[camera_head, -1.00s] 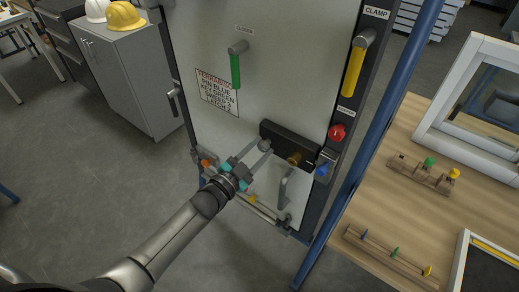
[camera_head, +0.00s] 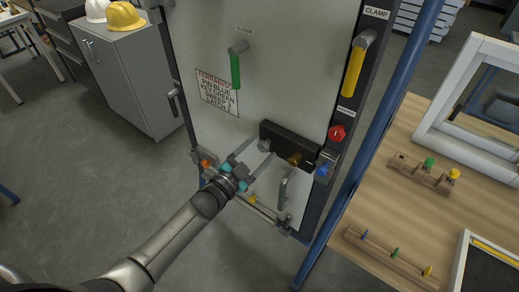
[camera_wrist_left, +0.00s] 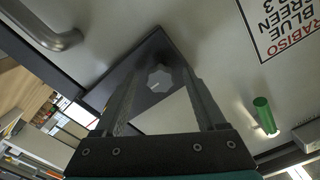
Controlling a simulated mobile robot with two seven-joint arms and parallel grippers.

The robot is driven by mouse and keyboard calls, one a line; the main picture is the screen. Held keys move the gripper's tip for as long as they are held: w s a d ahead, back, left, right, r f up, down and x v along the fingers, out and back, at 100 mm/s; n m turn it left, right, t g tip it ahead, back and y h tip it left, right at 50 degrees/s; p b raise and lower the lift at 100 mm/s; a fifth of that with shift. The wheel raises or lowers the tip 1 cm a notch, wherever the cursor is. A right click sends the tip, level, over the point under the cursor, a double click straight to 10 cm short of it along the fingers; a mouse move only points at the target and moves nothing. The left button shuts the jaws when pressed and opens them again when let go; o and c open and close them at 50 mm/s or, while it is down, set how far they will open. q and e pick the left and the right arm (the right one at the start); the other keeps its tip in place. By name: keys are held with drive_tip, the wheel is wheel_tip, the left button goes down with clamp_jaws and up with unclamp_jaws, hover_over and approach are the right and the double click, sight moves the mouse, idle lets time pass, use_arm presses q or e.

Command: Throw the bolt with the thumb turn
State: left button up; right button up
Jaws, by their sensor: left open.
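The dark lock box (camera_head: 288,142) is fixed to the pale door. A grey faceted thumb turn (camera_head: 264,146) is on its left part, and a brass knob (camera_head: 294,160) is on its right part. My left gripper (camera_head: 252,160) is open in front of the thumb turn. In the left wrist view the thumb turn (camera_wrist_left: 159,81) appears between the two spread fingers (camera_wrist_left: 163,82). I cannot tell whether the fingertips reach around it; nothing shows as gripped. The bolt itself cannot be made out. My right gripper is not in view.
A grey pull handle (camera_head: 285,188) is below the box. A green lever (camera_head: 236,68), a yellow lever (camera_head: 354,70), a red knob (camera_head: 337,132) and a blue part (camera_head: 322,170) are around it. A wooden bench (camera_head: 400,205) stands at right, beyond a blue post (camera_head: 385,95).

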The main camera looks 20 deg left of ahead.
use_arm(q)
drive_tip(key=v, duration=1.5)
drive_tip(key=shift+p, duration=0.3)
drive_tip(key=shift+s, duration=0.1)
drive_tip(key=s+a+f+n+g+y+b, duration=0.1)
drive_tip(key=s+f+n+g+y+b, duration=0.3)
drive_tip(key=f, duration=1)
drive_tip(key=s+a+f+n+g+y+b, duration=0.1)
drive_tip(key=s+a+f+g, duration=0.3)
drive_tip(key=f, duration=1)
drive_tip(key=s+d+f+n+g+b, duration=0.1)
drive_tip(key=s+d+f+g+b, duration=0.1)
drive_tip(key=s+f, duration=0.7)
drive_tip(key=s+d+f+n+g+y+b, duration=0.1)
drive_tip(key=s+d+f+g, duration=0.3)
drive_tip(key=s+f, duration=0.5)
drive_tip(key=s+n+g+b, duration=0.1)
drive_tip(key=s+g, duration=0.1)
drive_tip(key=s, duration=0.4)
